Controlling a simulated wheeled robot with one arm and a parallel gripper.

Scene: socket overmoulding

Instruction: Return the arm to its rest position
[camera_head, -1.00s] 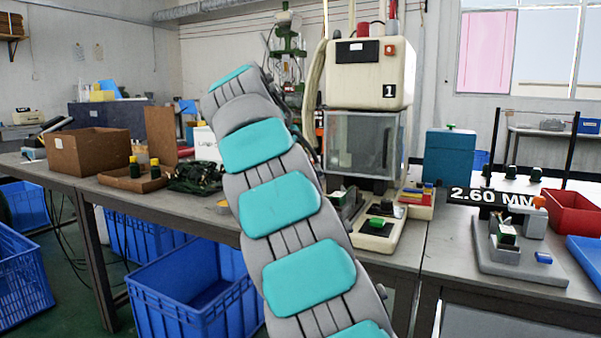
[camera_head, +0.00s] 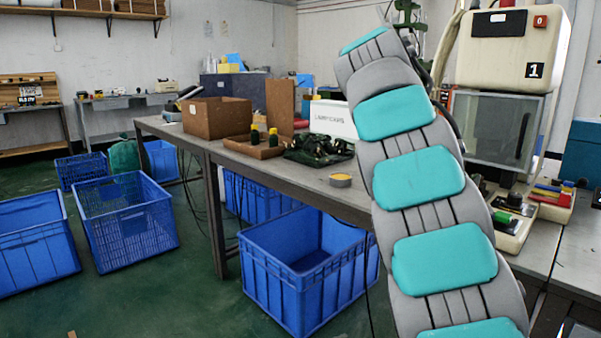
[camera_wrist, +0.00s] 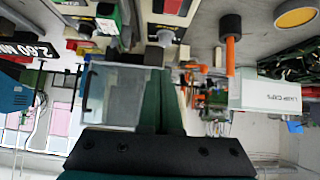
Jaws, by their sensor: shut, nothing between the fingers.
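My arm, a chain of grey links with teal pads (camera_head: 420,178), rises through the right half of the head view and bends away at its top. Its far end is hidden there, so my gripper does not show in that view. In the wrist view the scene appears upside down. My gripper (camera_wrist: 164,82) shows there as dark green fingers rising from a black bracket at the bottom. It is shut, with nothing held.
A cream machine marked 1 (camera_head: 512,42) stands behind my arm. The workbench (camera_head: 185,132) carries a brown box (camera_head: 215,117), a white lamp-caps box (camera_head: 333,118) and a yellow-topped tin (camera_head: 341,180). Blue crates (camera_head: 290,285) stand below. Green floor (camera_head: 160,300) lies open at left.

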